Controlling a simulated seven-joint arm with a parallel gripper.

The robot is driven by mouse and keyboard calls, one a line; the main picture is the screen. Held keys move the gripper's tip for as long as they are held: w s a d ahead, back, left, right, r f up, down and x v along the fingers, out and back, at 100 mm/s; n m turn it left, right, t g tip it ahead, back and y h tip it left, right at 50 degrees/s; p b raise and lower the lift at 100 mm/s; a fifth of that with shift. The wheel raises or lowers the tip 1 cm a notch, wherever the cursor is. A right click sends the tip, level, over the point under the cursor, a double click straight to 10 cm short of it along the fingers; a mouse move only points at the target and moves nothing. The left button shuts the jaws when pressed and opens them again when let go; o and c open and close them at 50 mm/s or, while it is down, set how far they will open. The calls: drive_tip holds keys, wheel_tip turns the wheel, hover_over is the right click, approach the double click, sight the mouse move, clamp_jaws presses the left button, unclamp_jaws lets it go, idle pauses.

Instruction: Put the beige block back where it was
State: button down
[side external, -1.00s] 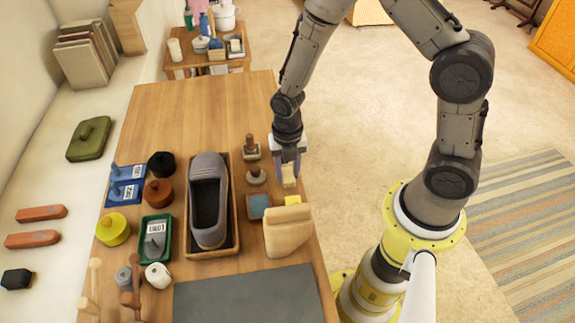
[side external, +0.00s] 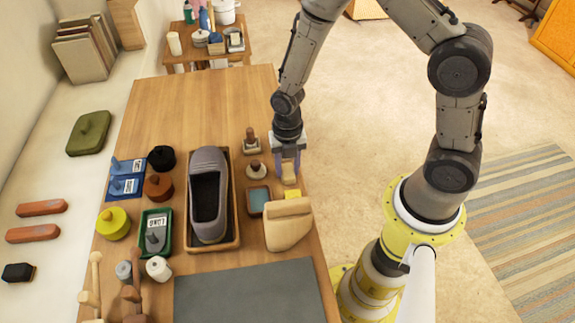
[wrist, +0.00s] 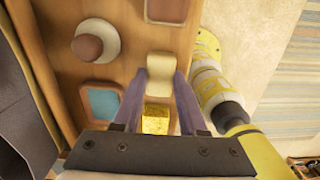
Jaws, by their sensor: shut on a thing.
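My gripper (side external: 289,172) is shut on the beige block (side external: 289,180), near the table's right edge. In the wrist view, my gripper (wrist: 160,88) has its two purple-grey fingers on either side of the beige block (wrist: 160,66). The block's pale top shows beyond the fingertips. I cannot tell whether its underside touches the table. A yellow block (side external: 292,194) lies just in front of it, and it also shows in the wrist view (wrist: 155,118) between the fingers.
A large beige holder (side external: 288,226) stands just in front of the yellow block. A blue-topped pad (side external: 258,199) and round-knobbed stamps (side external: 256,171) are to the left, then a grey shoe (side external: 208,195) in a wooden tray (side external: 233,243). The back of the table (side external: 205,105) is clear.

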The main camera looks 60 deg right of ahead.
drive_tip(key=shift+f, duration=0.1)
drive_tip(key=shift+c, duration=1.9)
unclamp_jaws()
wheel_tip(320, 180, up, 21)
drive_tip(key=d+t, duration=0.1)
drive_tip(key=t, duration=0.1)
drive_tip(key=s+d+r+m+t, duration=0.1)
drive_tip(key=s+r+m, duration=0.3)
drive_tip(key=s+m, duration=0.4)
drive_tip(key=s+d+r+m+t, duration=0.1)
drive_tip(key=s+r+m, duration=0.3)
drive_tip(key=m, duration=1.5)
drive_tip(key=s+t, duration=0.1)
drive_tip(key=s, duration=0.3)
drive_tip(key=shift+s+t, duration=0.15)
drive_tip(key=shift+t, duration=0.15)
